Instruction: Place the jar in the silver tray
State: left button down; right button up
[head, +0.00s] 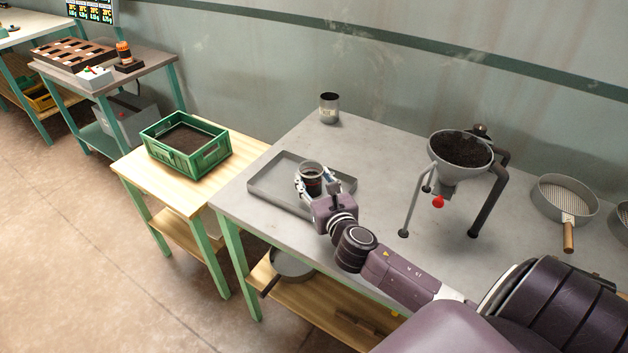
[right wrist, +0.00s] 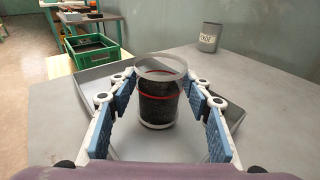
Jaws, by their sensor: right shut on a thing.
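The jar (head: 312,171) is a clear cylinder with dark contents and a red band; in the right wrist view it stands upright between my fingers (right wrist: 158,106). My right gripper (head: 314,184) is shut on the jar and holds it over the right part of the silver tray (head: 264,190). The tray is a shallow grey rectangle on the grey table, and its wall also shows in the right wrist view (right wrist: 98,80). I cannot tell whether the jar's base touches the tray floor. My left gripper is not in view.
A grey labelled can (head: 329,109) stands behind the tray. A funnel on a stand (head: 460,165) holds dark soil to the right, with a sieve (head: 565,195) beyond. A green crate of soil (head: 187,145) sits on the wooden table to the left.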

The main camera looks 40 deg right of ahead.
jog(key=o, duration=1.2)
jog(key=shift+s, duration=0.15)
jog(key=v, duration=1.1)
jog(key=shift+s+a+r+b, duration=0.1)
jog(key=shift+s+a+b, duration=0.05)
jog(key=shift+s+b, duration=0.2)
